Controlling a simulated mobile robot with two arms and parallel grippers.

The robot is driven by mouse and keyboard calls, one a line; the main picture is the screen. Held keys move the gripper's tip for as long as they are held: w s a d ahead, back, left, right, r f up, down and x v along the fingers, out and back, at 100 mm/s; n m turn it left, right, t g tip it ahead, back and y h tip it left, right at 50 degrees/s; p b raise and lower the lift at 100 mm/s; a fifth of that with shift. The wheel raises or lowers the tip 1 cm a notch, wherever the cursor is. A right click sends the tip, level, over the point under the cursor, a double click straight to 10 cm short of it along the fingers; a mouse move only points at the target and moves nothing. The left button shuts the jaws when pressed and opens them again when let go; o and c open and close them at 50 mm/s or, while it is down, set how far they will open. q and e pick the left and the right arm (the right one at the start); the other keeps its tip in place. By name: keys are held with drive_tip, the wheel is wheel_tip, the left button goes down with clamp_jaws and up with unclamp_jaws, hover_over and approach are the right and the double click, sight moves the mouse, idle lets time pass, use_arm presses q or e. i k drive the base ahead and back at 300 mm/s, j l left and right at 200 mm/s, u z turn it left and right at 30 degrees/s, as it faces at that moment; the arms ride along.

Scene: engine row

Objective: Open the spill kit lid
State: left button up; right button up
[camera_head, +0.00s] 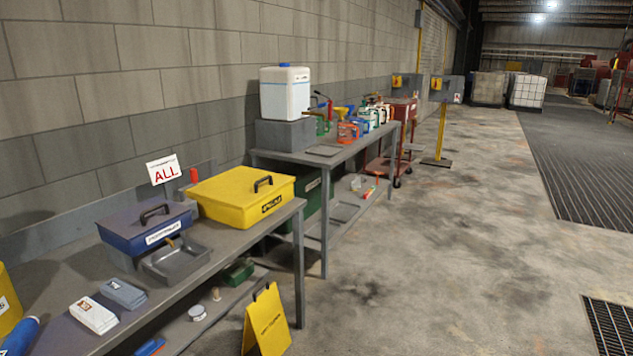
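A yellow box (244,197) with a shut lid and a black handle (263,183) on top stands on the near grey bench (229,244), against the wall side. A dark label is on its front; I cannot read it. A blue box (146,224) with a shut lid, a black handle and a white label stands to its left. I cannot tell from the labels which box is the spill kit. Neither of my grippers is in view.
A grey metal tray (175,262) sits in front of the blue box. Two small packs lie at the bench's near end. A yellow floor sign (266,323) stands beside the bench. A second bench (337,152) with several items stands beyond. The concrete floor to the right is clear.

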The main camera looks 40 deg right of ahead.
sight(240, 188)
drive_tip(key=z, duration=0.85)
drive_tip(key=u, duration=0.45)
drive_tip(key=i+l+u, duration=0.5)
drive_tip(key=l, duration=0.25)
drive_tip(key=i+l+u, duration=0.25)
drive_tip(key=l, duration=0.2)
drive_tip(key=k+j, duration=0.05)
